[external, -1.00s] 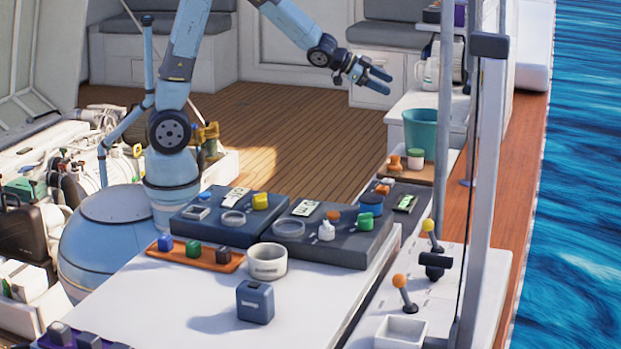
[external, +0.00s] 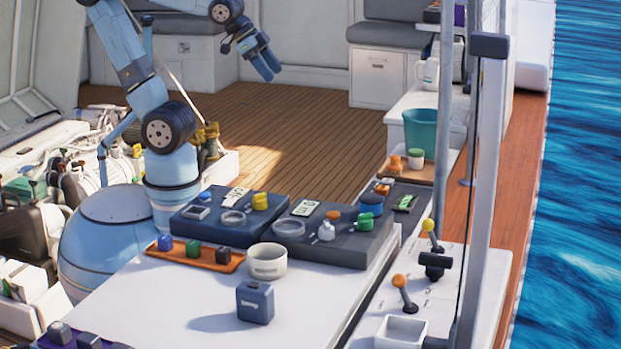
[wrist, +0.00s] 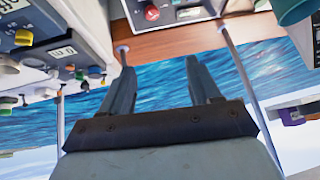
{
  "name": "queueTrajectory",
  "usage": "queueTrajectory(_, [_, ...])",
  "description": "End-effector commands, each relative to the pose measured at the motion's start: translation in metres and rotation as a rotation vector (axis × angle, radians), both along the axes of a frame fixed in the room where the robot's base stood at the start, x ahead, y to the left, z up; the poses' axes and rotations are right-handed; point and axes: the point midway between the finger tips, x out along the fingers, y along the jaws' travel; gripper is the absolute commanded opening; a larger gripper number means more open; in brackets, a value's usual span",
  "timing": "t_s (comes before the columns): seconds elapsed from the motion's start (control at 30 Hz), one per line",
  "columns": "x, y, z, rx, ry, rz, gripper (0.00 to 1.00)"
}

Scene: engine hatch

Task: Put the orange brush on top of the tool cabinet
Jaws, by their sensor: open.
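My gripper (external: 268,74) is open and empty, high above the wooden deck, with its fingers pointing down and to the right. Its two fingers also show in the wrist view (wrist: 158,68), with nothing between them. I cannot surely pick out the orange brush. A small orange piece (external: 333,215) lies on the right dark case on the white table, and another orange object (external: 395,163) stands on a wooden tray beyond it. Both are far below and to the right of my gripper. No thing is clearly recognisable as the tool cabinet.
A white table (external: 190,300) carries an orange tray (external: 234,262), a white bowl (external: 268,270) and a blue box (external: 254,311). A teal bucket (external: 420,130) stands at right, near a thin post. The deck (external: 310,125) below my gripper is clear.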

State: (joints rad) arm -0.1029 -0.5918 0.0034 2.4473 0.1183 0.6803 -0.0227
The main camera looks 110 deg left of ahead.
Motion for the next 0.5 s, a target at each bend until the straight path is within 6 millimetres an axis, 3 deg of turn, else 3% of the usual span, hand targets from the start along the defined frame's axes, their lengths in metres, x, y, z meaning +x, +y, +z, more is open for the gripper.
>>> queueTrajectory(0.1, [-0.036,-0.025,-0.003,-0.048,0.045,-0.039,0.62])
queueTrajectory(0.2, [-0.058,-0.038,-0.006,-0.079,0.078,-0.063,0.62])
queueTrajectory(0.33, [-0.074,-0.047,-0.009,-0.1,0.104,-0.082,0.67])
queueTrajectory(0.5, [-0.077,-0.049,-0.01,-0.105,0.111,-0.087,0.67])
